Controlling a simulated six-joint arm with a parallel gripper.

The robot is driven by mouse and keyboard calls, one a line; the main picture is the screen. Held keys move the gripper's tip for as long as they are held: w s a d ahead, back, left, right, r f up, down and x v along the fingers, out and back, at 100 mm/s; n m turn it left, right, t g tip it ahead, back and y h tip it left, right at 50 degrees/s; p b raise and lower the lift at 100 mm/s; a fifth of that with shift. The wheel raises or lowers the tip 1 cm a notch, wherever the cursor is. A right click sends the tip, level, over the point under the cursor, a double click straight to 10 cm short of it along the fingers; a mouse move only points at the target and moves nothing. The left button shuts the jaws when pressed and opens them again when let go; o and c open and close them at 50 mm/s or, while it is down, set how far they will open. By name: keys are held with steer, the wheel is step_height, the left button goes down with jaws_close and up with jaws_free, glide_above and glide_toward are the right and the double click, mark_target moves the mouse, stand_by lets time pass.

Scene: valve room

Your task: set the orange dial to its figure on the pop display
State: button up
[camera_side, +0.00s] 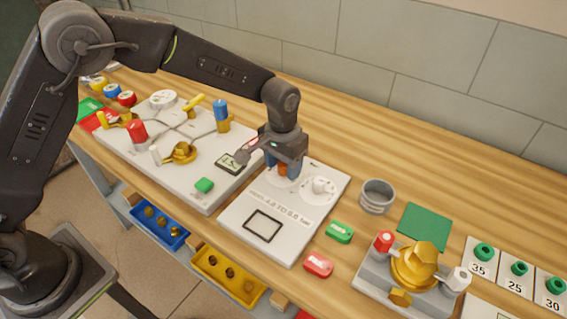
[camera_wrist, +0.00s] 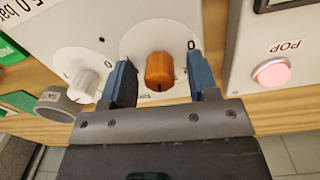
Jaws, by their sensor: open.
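The orange dial (camera_wrist: 160,72) is a small ribbed knob on a round white face, marked 0, in the wrist view. My gripper (camera_wrist: 160,85) is open, with one blue-tipped finger on each side of the dial and small gaps between. In the side view the dial (camera_side: 284,170) shows partly between the fingers of my gripper (camera_side: 285,164), low over the white panel (camera_side: 236,221). A button labelled POP (camera_wrist: 271,73), glowing pink, stands at right in the wrist view. A dark-framed display (camera_side: 230,163) lies left of my gripper in the side view; its figures are unreadable.
A white knob (camera_side: 320,187) stands on the same panel beside the dial. A grey ring cup (camera_side: 377,195), a green block (camera_side: 339,231) and a red block (camera_side: 318,264) lie to the right. The left board carries brass valves and pipes (camera_side: 180,152).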

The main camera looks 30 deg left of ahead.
step_height(320, 180, up, 14)
stand_by(0.5)
steer(key=shift+a, duration=0.2)
steer(key=s+a+r+t, duration=0.3)
steer(key=s+a+r, duration=0.55)
steer(key=s, duration=0.25)
steer(key=s+a+f+t, duration=0.1)
steer(key=s+a, duration=0.2)
steer(key=s, duration=0.4)
steer(key=s+a+f+n+t, duration=0.1)
steer(key=s+a+f, duration=0.1)
steer(key=s, duration=0.6)
steer(key=shift+a+f+t, duration=0.15)
steer(key=shift+a+t, duration=0.15)
steer(key=shift+a, duration=0.3)
